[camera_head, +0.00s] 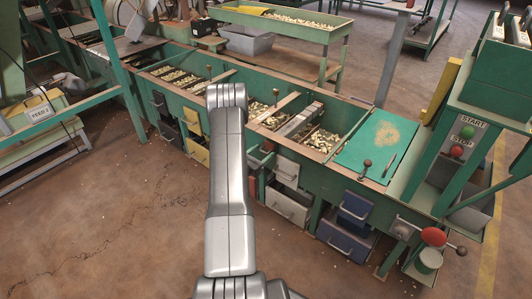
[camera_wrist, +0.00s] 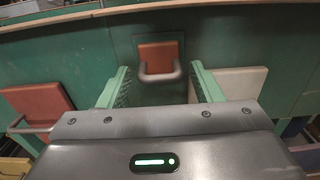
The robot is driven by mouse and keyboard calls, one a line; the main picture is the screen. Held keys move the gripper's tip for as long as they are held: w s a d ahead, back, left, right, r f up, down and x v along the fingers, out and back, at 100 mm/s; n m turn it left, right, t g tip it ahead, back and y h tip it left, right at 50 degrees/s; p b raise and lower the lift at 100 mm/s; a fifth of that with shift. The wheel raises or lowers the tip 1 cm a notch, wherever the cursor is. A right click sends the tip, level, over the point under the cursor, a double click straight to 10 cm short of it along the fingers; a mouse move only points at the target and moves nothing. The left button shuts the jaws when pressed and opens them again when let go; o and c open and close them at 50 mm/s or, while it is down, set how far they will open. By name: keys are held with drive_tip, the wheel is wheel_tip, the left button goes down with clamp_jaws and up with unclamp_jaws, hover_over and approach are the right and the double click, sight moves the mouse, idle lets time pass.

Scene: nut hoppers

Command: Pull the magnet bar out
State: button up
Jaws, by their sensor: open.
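In the wrist view, a small orange-red plate with a grey U-shaped handle (camera_wrist: 161,60) sits on the green hopper wall. It looks like the front end of the magnet bar, though I cannot be sure. My gripper (camera_wrist: 161,88) is open, with one green-padded finger on each side of the handle as seen here. The handle appears beyond the fingers, and nothing is held. How far away it is I cannot tell exactly.
A red drawer front (camera_wrist: 38,105) is at left and a pale one (camera_wrist: 240,83) at right in the wrist view. The green hopper bench (camera_head: 334,166) holds bins of nuts. A control stand with START and STOP buttons (camera_head: 456,150) is at right. The floor in front is clear.

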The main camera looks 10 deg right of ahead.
drive_tip(key=shift+x, duration=1.45)
drive_tip(key=shift+c, duration=0.5)
drive_tip(key=c, duration=1.1)
drive_tip(key=b+v, duration=0.1)
drive_tip(key=v, duration=2.8)
drive_tip(key=shift+s, duration=0.1)
drive_tip(key=shift+a, duration=0.1)
drive_tip(key=o, duration=1.2)
